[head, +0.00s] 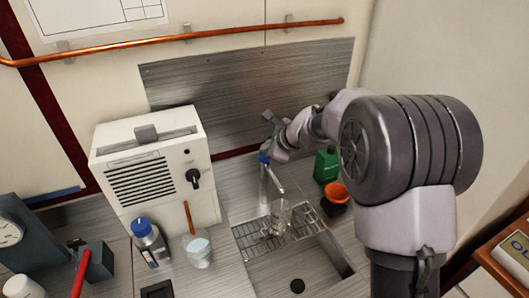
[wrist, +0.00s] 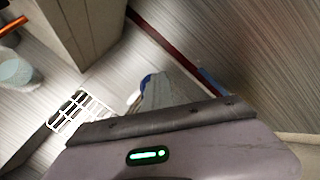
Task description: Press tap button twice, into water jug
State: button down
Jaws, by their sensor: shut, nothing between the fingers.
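The tap (head: 272,180) stands behind the sink, its spout angled down to the right. Its blue button (head: 264,157) is on top. A clear jug (head: 281,216) stands on the wire rack below the spout; I cannot tell if it holds water. My gripper (head: 267,150) is shut and empty, right at the top of the tap beside the blue button. In the wrist view, the blue button (wrist: 146,80) shows partly behind my gripper (wrist: 168,90). Whether they touch is unclear.
The wire rack (head: 262,237) spans part of the sink (head: 316,270). A green bottle (head: 326,165) and an orange-topped item (head: 336,194) stand right of the tap. A white machine (head: 155,165), a blue-capped bottle (head: 149,240) and a beaker (head: 198,252) stand left.

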jog(key=shift+f, duration=0.2)
jog(key=shift+r, duration=0.15)
jog(key=shift+r+p, duration=1.15)
jog(key=shift+r, duration=0.1)
notch_tip(320, 180, up, 5)
jog(key=p, duration=0.4)
